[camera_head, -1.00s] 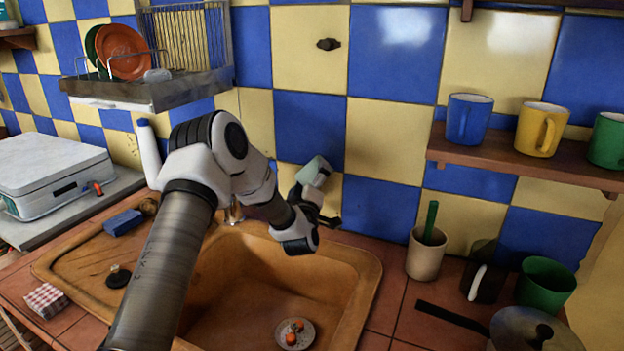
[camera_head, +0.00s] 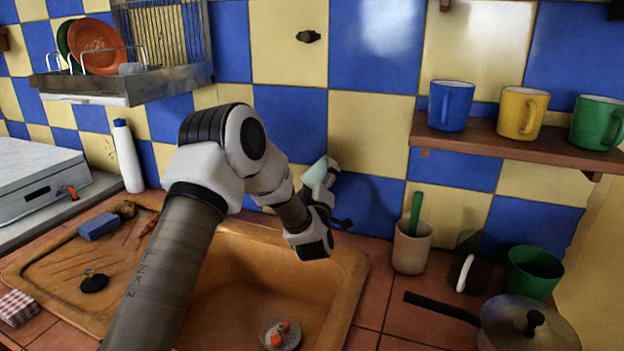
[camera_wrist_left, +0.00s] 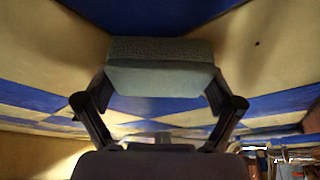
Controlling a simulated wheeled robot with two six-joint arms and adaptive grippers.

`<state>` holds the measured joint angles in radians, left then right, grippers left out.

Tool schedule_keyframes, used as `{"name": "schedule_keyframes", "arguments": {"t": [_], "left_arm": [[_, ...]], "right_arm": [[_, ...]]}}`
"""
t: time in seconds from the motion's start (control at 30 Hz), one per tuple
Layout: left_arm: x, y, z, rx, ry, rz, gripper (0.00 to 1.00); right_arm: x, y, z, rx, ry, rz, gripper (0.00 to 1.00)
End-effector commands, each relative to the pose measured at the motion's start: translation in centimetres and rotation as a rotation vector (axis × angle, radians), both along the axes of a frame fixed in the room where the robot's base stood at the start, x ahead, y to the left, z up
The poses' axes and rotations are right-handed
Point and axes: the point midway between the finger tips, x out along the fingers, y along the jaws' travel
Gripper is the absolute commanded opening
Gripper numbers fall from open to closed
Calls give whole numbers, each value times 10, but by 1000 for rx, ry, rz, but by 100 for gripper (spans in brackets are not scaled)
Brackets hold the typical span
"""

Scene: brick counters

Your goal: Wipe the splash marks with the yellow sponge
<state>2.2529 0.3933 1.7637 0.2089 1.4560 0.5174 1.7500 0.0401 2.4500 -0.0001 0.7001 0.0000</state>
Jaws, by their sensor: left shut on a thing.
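My left gripper (camera_head: 326,182) is shut on a pale grey-green block that looks like a sponge (camera_head: 316,173); it does not look yellow here. In the left wrist view the sponge (camera_wrist_left: 160,66) is pinched between the two fingers, its far side towards the tiled wall. The gripper is at the blue and yellow tiles above the sink's back edge; I cannot tell whether the sponge touches them. Small dark specks (camera_head: 108,148) show on a yellow tile at the left, possibly splash marks. One dark dot (camera_wrist_left: 257,43) shows on a tile in the wrist view. My right gripper is not in view.
The brown sink (camera_head: 350,268) lies below, with a blue block (camera_head: 98,226) on its drainboard. A shelf (camera_head: 480,139) with three mugs juts out at the right. A beige cup (camera_head: 411,248) and a lidded pan (camera_head: 528,325) stand below it. A dish rack (camera_head: 130,88) hangs upper left.

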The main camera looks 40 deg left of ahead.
Motion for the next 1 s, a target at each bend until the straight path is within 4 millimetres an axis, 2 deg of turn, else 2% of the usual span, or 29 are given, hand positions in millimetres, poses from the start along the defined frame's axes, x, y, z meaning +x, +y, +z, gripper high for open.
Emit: {"name": "schedule_keyframes", "arguments": {"t": [0.13, 0.37, 0.63, 1.0], "left_arm": [[4, -17, -2, 2, 0, -3, 65], [7, -26, -1, 1, 0, -2, 65], [16, -50, -2, 2, 0, -2, 65], [13, -53, -1, 0, 0, 0, 65]], "right_arm": [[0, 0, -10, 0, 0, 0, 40], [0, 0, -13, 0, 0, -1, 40], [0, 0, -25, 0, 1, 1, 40], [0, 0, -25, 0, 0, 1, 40]]}}
